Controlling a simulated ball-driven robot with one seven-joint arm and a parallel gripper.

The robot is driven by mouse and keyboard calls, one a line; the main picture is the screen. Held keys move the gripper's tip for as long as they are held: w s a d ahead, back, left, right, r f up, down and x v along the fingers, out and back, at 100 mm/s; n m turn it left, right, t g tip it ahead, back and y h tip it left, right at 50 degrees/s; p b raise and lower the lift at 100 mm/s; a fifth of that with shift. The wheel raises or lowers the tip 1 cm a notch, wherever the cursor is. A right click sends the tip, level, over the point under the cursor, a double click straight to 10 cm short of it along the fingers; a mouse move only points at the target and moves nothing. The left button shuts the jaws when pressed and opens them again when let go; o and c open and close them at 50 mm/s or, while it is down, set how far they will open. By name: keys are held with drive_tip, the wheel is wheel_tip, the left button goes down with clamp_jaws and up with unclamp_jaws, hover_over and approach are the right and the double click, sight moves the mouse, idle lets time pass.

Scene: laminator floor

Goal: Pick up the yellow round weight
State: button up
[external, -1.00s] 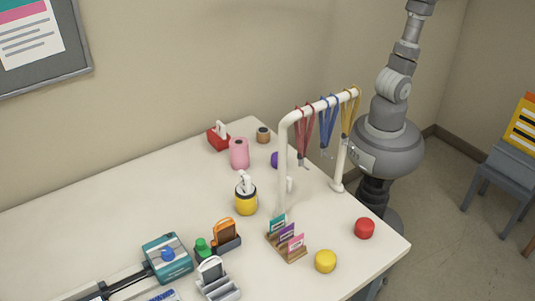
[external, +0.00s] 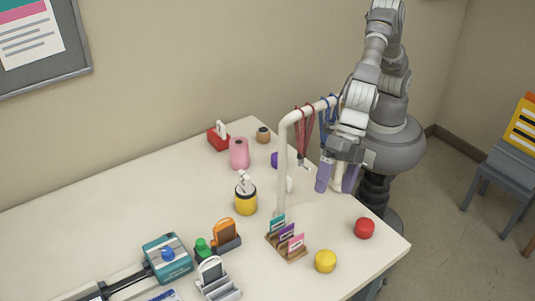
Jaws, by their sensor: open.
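The yellow round weight (external: 325,261) lies on the white table near its front right edge, just right of the small wooden card holder. My gripper (external: 336,188) hangs over the right side of the table, fingers pointing down, with two purple-grey fingers apart. It is open and empty. It is well behind and above the yellow weight and does not touch it. My arm hides part of the lanyard rack behind it.
A red round weight (external: 364,228) lies right of and behind the yellow one. The card holder (external: 287,241) stands close on the left. The white rack (external: 283,165) with hanging lanyards (external: 305,135) stands beside my gripper. A yellow pot (external: 246,199) stands farther left.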

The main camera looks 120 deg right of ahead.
sight(328, 256)
drive_tip(key=a+f+n+h, duration=0.1)
drive_tip(key=f+n, duration=0.3)
drive_tip(key=f, duration=0.2)
drive_tip(key=s+a+f+n+h, duration=0.1)
drive_tip(key=f+n+h, duration=0.1)
drive_tip(key=f+n, duration=0.2)
drive_tip(key=a+f+n+g+h+b, duration=0.1)
drive_tip(key=f+n, duration=0.4)
drive_tip(key=f, duration=0.4)
drive_tip(key=shift+s+f, duration=0.2)
drive_tip(key=shift+f, duration=0.05)
drive_tip(key=f, duration=0.2)
drive_tip(key=w+f+b, duration=0.1)
drive_tip(key=shift+d+n+h, duration=0.25)
drive_tip(key=shift+n+h, duration=0.05)
drive_tip(key=shift+n, duration=0.1)
drive_tip(key=x, duration=0.1)
drive_tip(key=b+x, duration=0.1)
drive_tip(key=x, duration=0.1)
drive_tip(key=b+x, duration=0.1)
drive_tip(key=shift+a+f, duration=0.25)
drive_tip(key=shift+f, duration=0.2)
drive_tip(key=shift+w+d+f, duration=0.1)
drive_tip(key=shift+f, duration=0.1)
drive_tip(key=shift+r, duration=0.1)
drive_tip(key=c, duration=1.4)
